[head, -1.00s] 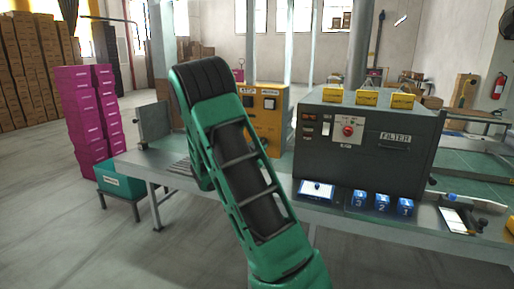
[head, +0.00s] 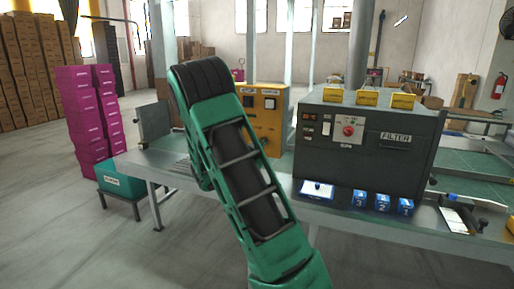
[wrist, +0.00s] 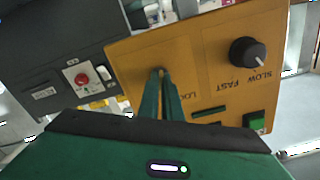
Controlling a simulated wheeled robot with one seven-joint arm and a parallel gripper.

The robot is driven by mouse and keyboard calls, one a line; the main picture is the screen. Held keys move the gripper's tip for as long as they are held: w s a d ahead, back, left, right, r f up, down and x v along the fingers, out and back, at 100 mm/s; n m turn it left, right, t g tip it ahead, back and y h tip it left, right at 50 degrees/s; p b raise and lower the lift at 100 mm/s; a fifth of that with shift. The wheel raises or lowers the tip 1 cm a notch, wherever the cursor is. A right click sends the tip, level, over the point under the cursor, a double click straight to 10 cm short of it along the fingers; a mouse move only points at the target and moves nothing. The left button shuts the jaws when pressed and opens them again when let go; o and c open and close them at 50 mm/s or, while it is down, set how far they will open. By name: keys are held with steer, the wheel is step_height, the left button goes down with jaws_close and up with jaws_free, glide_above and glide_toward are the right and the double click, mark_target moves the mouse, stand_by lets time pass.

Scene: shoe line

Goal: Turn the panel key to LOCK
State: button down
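The yellow control panel (wrist: 215,60) fills the middle of the wrist view, tilted in the picture. It bears a black SLOW/FAST knob (wrist: 247,52), a green button (wrist: 254,121) and a partly covered LOCK label. My gripper (wrist: 161,74) has its two green fingers close together, with a narrow gap, at the panel face just left of that label. The panel key is almost wholly hidden between the fingertips, so its angle cannot be read. In the head view the yellow panel (head: 268,112) stands behind my green arm, which hides the gripper and key.
The dark filter machine (head: 385,160) with a red button stands right of the panel. Yellow blocks (head: 367,98) sit on it. Blue numbered blocks (head: 382,202) and a white-topped tray (head: 317,190) lie on the bench before it. Magenta boxes (head: 88,115) are stacked at left.

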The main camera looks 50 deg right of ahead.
steer(key=n, duration=1.2)
steer(key=shift+w+r, duration=0.1)
stand_by(0.4)
steer(key=c, duration=2)
jaws_free()
steer(key=v, duration=1)
steer(key=shift+a, duration=0.35)
